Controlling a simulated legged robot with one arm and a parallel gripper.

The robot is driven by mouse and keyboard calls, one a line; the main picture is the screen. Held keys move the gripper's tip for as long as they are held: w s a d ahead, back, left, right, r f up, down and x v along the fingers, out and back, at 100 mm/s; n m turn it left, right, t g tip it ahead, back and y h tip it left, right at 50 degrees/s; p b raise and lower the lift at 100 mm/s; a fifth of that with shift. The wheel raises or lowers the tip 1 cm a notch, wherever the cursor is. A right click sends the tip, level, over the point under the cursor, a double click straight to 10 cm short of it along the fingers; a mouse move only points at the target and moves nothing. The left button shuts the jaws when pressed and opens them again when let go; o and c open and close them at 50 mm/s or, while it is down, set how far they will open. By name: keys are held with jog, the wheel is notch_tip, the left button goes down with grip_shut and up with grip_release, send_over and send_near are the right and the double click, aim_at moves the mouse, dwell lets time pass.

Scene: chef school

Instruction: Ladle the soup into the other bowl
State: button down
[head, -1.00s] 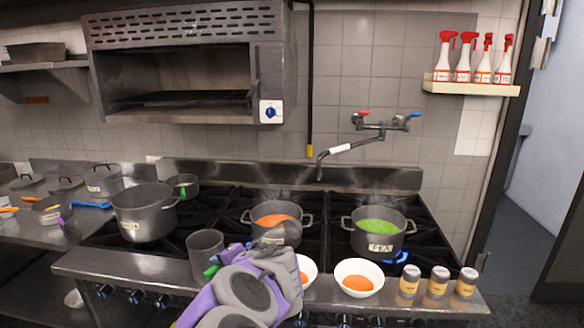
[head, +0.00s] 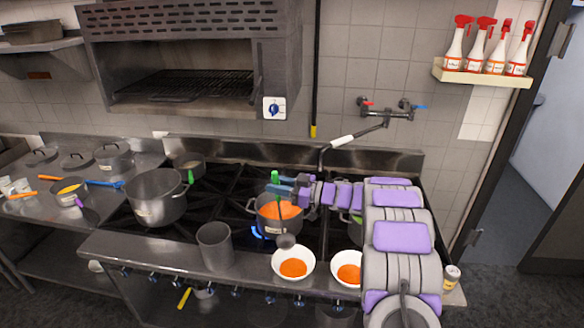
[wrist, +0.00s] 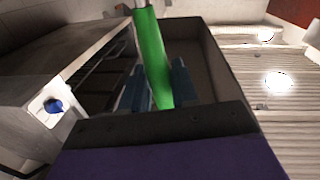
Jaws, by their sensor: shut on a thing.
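My gripper (head: 287,188) is shut on the green handle of the ladle (head: 275,178). The handle also stands between the blue fingers in the wrist view (wrist: 152,60). The ladle hangs roughly upright, its grey cup just above the far rim of the left white bowl, in front of the orange soup pot (head: 266,222). I cannot tell whether the cup holds soup. The left bowl (head: 279,260) has orange soup in its bottom. The right bowl (head: 338,258) also has orange soup and is partly covered by my arm.
The green soup pot (head: 355,232) is mostly hidden behind my arm. A tall grey container (head: 214,247) stands left of the bowls. A large pot (head: 157,197) sits on the left burners. A jar (head: 452,277) stands at the counter's right end. The faucet (head: 352,137) reaches over the stove.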

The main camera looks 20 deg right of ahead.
jog(key=shift+m+t, duration=0.3)
jog(key=shift+m, duration=0.3)
jog(key=d+r+p, duration=0.1)
jog(key=r+p, duration=0.1)
jog(key=s+d+r+p, duration=0.1)
jog(key=d+r+p, duration=0.1)
jog(key=shift+d+r, duration=0.15)
jog(key=shift+r, duration=0.2)
jog(key=shift+d, duration=0.1)
